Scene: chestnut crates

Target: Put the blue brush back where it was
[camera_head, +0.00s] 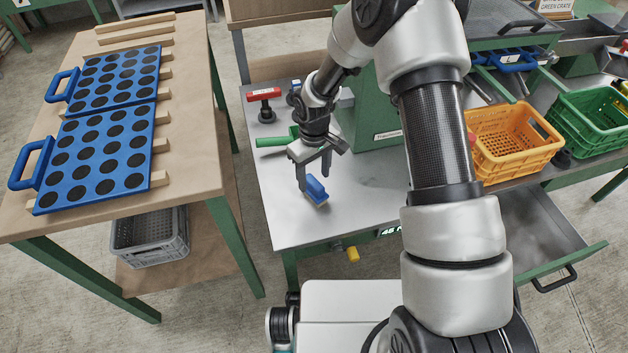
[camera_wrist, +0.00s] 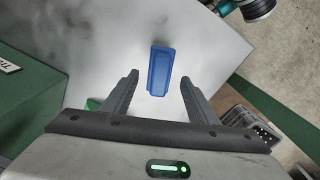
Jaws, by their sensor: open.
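The blue brush (camera_head: 316,189) lies on the grey metal table top (camera_head: 362,207), near the table's left front part. My gripper (camera_head: 314,183) points down close to it in the head view, with its fingers apart. In the wrist view the blue brush (camera_wrist: 160,70) lies ahead of the open fingertips of my gripper (camera_wrist: 158,78), roughly midway between them. Nothing is held. I cannot tell the exact height of the fingertips above the table.
A green handle-like thing (camera_head: 272,142) and a red-topped tool (camera_head: 263,98) are left behind my gripper. A green machine housing (camera_head: 382,125), an orange crate (camera_head: 513,140) and a green crate (camera_head: 590,122) stand right. A wooden table with blue trays (camera_head: 97,150) is left. An open drawer (camera_head: 540,235) juts out.

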